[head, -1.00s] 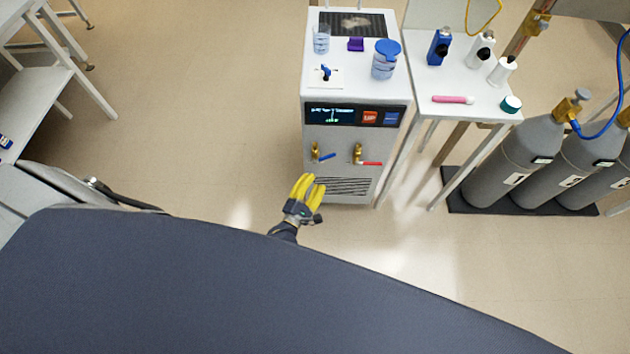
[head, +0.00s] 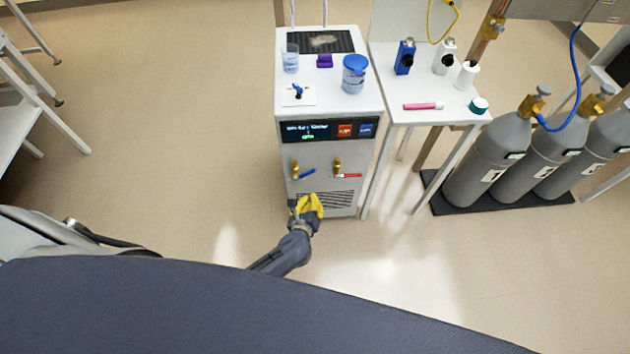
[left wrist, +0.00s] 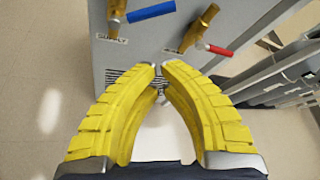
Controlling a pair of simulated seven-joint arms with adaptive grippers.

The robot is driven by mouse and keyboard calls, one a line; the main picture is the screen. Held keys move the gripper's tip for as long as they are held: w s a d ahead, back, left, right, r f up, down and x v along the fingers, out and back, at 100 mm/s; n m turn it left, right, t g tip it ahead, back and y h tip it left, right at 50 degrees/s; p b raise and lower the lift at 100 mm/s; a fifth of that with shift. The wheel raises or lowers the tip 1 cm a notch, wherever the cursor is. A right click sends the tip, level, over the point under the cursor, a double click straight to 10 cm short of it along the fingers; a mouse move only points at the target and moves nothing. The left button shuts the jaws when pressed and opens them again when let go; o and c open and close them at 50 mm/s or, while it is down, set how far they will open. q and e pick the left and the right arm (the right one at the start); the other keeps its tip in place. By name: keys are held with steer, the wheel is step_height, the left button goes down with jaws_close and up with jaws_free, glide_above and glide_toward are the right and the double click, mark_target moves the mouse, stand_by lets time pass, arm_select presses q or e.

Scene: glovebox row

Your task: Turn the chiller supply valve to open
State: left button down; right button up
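The supply valve (head: 295,170) is a brass valve with a blue lever on the front of the white chiller (head: 327,150). Its lever points sideways to the right. In the left wrist view the blue lever (left wrist: 151,12) shows at the top, with a label reading SUPPLY (left wrist: 112,39) below the brass body. My left gripper (head: 307,199) is in front of the vent grille, below the valve and apart from it. Its yellow fingers (left wrist: 159,67) meet at the tips with nothing visible held between them. My right gripper is out of view.
A second brass valve with a red lever (head: 348,175) sits right of the supply valve. Jars and a purple item stand on the chiller top. A side table (head: 440,108) with bottles and gas cylinders (head: 488,160) are to the right. Floor left of the chiller is clear.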

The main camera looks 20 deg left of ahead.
mark_target(305, 175)
arm_select(q)
steer(key=w+a+f+n, duration=0.1)
steer(key=w, duration=0.8)
steer(key=shift+a+h, duration=0.25)
steer(key=shift+h, duration=0.15)
stand_by(0.6)
steer(key=shift+f, duration=0.1)
steer(key=shift+s+a, duration=0.1)
steer(key=shift+a, duration=0.05)
